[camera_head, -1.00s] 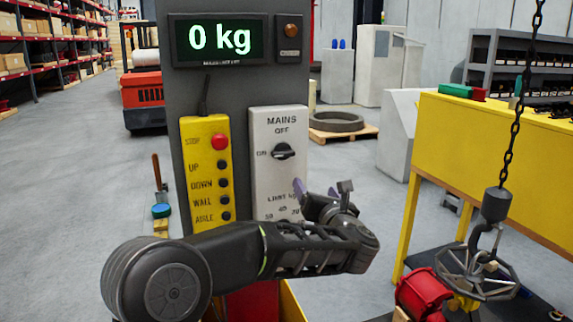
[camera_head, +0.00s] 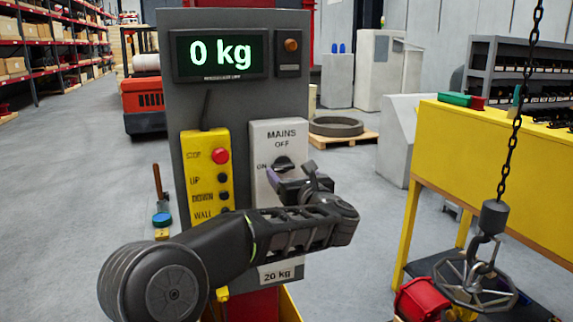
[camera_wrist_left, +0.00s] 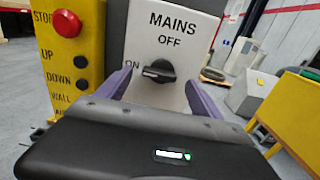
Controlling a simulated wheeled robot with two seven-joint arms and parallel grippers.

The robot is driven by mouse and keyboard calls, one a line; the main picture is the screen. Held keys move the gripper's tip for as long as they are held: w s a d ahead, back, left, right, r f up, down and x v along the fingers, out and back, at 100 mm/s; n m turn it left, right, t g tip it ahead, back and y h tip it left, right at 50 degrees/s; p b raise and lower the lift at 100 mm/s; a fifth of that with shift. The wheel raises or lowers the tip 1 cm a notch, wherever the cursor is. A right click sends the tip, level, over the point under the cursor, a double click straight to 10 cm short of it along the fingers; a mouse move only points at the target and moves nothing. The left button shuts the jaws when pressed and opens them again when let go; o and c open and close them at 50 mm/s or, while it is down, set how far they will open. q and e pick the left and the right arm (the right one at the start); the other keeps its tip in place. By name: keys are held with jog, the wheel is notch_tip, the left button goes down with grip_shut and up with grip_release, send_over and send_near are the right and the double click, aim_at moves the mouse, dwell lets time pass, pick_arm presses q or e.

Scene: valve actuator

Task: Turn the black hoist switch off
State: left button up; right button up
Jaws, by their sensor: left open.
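The black hoist switch (camera_head: 283,162) is a rotary knob on the light grey MAINS panel (camera_head: 260,133). Its handle lies roughly level, with the end toward ON at the left; OFF is printed above it. The knob (camera_wrist_left: 159,71) also shows clearly in the left wrist view. My left gripper (camera_head: 290,177) is open in front of the panel, just below the knob in the head view. In the wrist view its purple fingers (camera_wrist_left: 158,90) stand apart, one on each side of the knob, with a gap to it. My arm hides the panel's lower part.
A yellow pendant box (camera_head: 205,165) with a red STOP button is left of the panel. A display (camera_head: 219,54) above reads 0 kg. A chain hoist hook (camera_head: 494,215) holds a spoked handwheel (camera_head: 462,278) at right, near a yellow bench (camera_head: 500,160).

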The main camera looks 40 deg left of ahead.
aim_at(283, 166)
pick_arm(q)
jog(key=shift+p+x, duration=0.4)
jog(key=shift+x, duration=1.05)
jog(key=shift+c, duration=0.6)
jog(key=c, duration=1.3)
jog(key=shift+o, duration=0.2)
